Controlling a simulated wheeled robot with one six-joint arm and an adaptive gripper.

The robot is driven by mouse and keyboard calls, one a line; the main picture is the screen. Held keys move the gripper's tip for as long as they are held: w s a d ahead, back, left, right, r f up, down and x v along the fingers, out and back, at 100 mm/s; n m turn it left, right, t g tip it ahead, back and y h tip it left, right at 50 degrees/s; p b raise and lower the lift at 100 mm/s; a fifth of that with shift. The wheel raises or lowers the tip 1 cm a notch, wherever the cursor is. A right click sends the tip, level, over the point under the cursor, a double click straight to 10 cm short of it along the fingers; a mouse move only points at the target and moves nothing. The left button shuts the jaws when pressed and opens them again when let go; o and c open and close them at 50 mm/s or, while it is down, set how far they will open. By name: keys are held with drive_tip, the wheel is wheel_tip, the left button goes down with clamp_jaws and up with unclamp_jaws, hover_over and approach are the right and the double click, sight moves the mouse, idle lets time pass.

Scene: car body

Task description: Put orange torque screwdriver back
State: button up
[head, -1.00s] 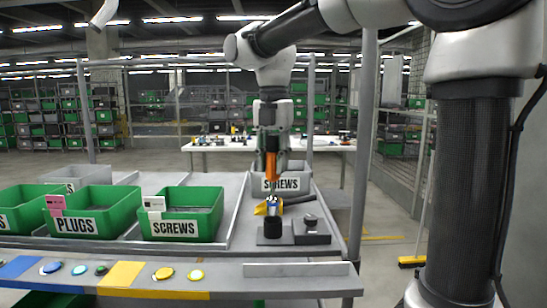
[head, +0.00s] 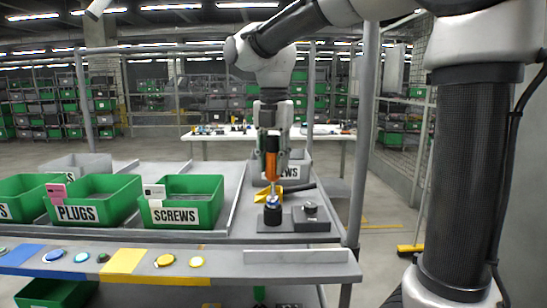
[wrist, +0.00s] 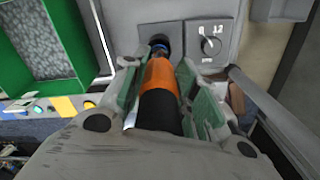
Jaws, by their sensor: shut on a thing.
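The orange torque screwdriver (head: 271,166) hangs upright in my gripper (head: 271,172), which is shut on it. In the wrist view the screwdriver's orange and black body (wrist: 159,82) lies between the gripper's fingers (wrist: 160,95). Its lower tip is at the dark holder block (head: 272,218) on the bench. A blue and silver piece shows where the tip meets the holder. I cannot tell how deep the tip sits. Beside the holder is a grey box with a knob (head: 310,210), which also shows in the wrist view (wrist: 209,45).
Green bins marked SCREWS (head: 181,201) and PLUGS (head: 92,199) stand to the left. A grey SCREWS bin (head: 296,171) is behind the screwdriver. A yellow object (head: 267,193) lies behind the holder. A raised shelf edge (head: 296,257) runs along the front.

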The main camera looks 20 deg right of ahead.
sight(273, 135)
drive_tip(key=shift+f, duration=1.4)
drive_tip(key=o, duration=1.1)
drive_tip(key=shift+c, duration=0.2)
wheel_tip(273, 135, up, 12)
drive_tip(key=shift+f, duration=0.1)
wheel_tip(273, 135, up, 7)
